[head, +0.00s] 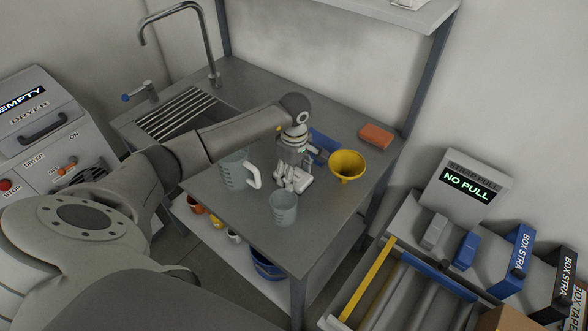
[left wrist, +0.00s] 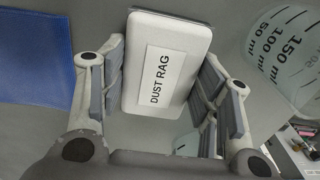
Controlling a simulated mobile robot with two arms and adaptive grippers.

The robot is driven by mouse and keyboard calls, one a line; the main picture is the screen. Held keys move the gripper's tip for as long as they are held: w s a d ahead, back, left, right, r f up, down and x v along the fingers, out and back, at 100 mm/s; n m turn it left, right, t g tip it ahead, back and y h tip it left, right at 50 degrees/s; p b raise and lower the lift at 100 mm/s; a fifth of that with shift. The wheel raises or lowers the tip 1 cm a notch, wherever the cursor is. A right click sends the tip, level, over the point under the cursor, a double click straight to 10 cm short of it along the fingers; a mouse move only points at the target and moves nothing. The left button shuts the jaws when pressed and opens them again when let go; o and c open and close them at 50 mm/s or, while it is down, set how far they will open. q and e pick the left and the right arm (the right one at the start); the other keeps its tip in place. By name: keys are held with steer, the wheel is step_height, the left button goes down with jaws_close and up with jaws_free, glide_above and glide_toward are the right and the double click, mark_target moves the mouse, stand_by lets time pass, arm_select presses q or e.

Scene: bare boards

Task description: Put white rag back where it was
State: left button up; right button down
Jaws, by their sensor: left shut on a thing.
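The white rag (left wrist: 188,42) is a pale block labelled "DUST RAG" and sits between the fingers of my left gripper (left wrist: 165,85) in the left wrist view. The fingers are shut on its two sides. In the head view my left gripper (head: 291,180) points down over the grey table (head: 262,222), between the jug and the yellow funnel. There the rag is mostly hidden by the gripper, and I cannot tell whether it touches the table. My right gripper is not in view.
A measuring jug (head: 234,172) stands just left of the gripper, and a measuring beaker (head: 283,208) stands in front. A yellow funnel (head: 347,164), a blue item (head: 323,142) and an orange block (head: 376,136) are to the right. A sink (head: 178,117) with a tap is at the back left.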

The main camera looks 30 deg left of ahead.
arm_select(q)
steer(key=shift+f, duration=0.1)
steer(key=o, duration=0.5)
steer(key=shift+f, duration=0.1)
steer(key=o, duration=0.5)
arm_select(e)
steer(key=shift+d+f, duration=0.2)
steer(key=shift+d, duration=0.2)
arm_select(q)
steer(key=shift+r, duration=0.35)
steer(key=shift+r+b, duration=1.8)
steer(key=shift+r, duration=4.1)
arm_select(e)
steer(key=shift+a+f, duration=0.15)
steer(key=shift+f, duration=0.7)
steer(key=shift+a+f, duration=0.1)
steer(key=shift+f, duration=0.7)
arm_select(q)
steer(key=shift+f, duration=0.1)
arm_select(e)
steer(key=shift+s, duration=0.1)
